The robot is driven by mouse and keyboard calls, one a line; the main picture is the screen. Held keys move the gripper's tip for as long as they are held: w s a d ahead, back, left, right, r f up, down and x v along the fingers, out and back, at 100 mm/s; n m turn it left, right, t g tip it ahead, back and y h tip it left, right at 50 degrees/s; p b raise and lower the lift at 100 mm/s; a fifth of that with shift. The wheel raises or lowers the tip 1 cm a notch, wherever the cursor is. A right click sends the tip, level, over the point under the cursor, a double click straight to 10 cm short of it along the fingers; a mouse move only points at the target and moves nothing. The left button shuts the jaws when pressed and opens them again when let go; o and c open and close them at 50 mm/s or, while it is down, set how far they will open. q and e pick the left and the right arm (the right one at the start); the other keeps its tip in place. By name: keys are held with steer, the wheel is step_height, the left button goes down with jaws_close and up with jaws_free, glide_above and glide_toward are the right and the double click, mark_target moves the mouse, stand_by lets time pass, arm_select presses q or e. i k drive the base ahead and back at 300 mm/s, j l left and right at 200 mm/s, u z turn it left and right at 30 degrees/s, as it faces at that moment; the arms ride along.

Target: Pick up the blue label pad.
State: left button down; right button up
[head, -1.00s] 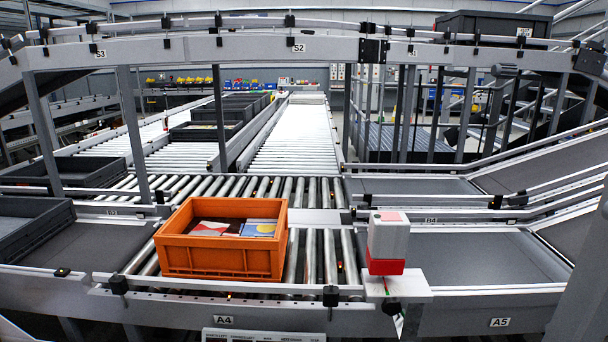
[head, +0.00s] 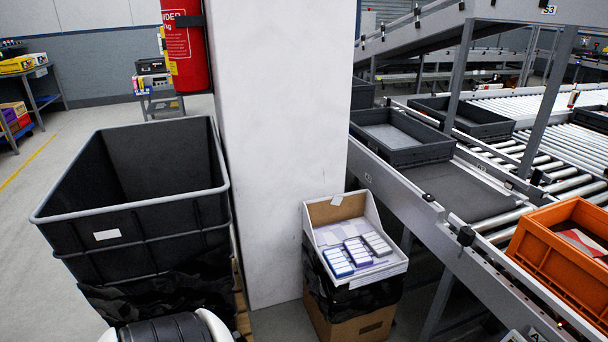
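A blue label pad (head: 337,262) lies at the left of a row of three in an open white display box (head: 396,266). A purple pad (head: 357,251) lies beside it in the middle, and a grey pad (head: 377,243) lies to the right. All three show pale labels on top. The white box sits on a brown carton (head: 350,328) wrapped in black film, beside a white pillar. Neither of my grippers is in view. Part of my own body shows at the bottom left edge.
A large dark grey bin (head: 130,215) stands left of the white pillar (head: 285,150). A red extinguisher (head: 186,50) hangs on the pillar. The conveyor frame (head: 425,225) runs close along the right, with an orange crate (head: 545,250) and grey trays. Open floor lies at far left.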

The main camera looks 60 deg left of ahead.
mark_target(339, 264)
steer(key=u, duration=1.55)
